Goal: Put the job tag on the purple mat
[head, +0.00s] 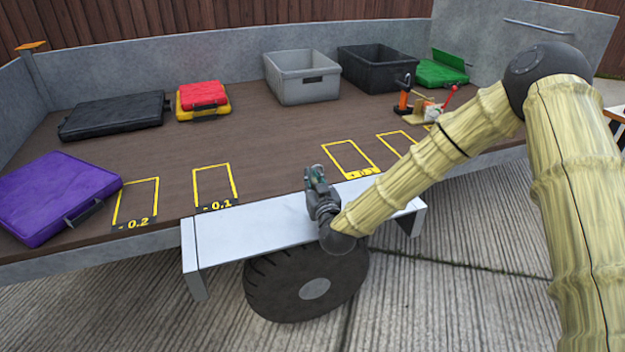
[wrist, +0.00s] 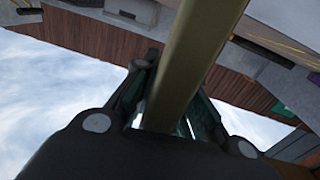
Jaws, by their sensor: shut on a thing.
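My gripper (head: 316,172) is above the silver wheel-arch cover at the near edge of the truck bed. In the wrist view its fingers (wrist: 176,100) are shut on a long, smooth olive-brass thing (wrist: 203,40), which I take to be the job tag. No lettering shows on it, and its far end runs out of the picture. In the head view it is too small to make out. I see no flat purple mat. The only purple thing is a flat case with a handle (head: 52,195) at the left of the bed.
The brown bed (head: 262,145) has yellow-outlined slots (head: 214,182) along its near side. A black case (head: 115,113), red-and-yellow cases (head: 203,97), a grey bin (head: 300,80), a black bin (head: 375,70) and a green box (head: 440,75) stand behind. Small tools (head: 425,105) lie right. The bed's middle is clear.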

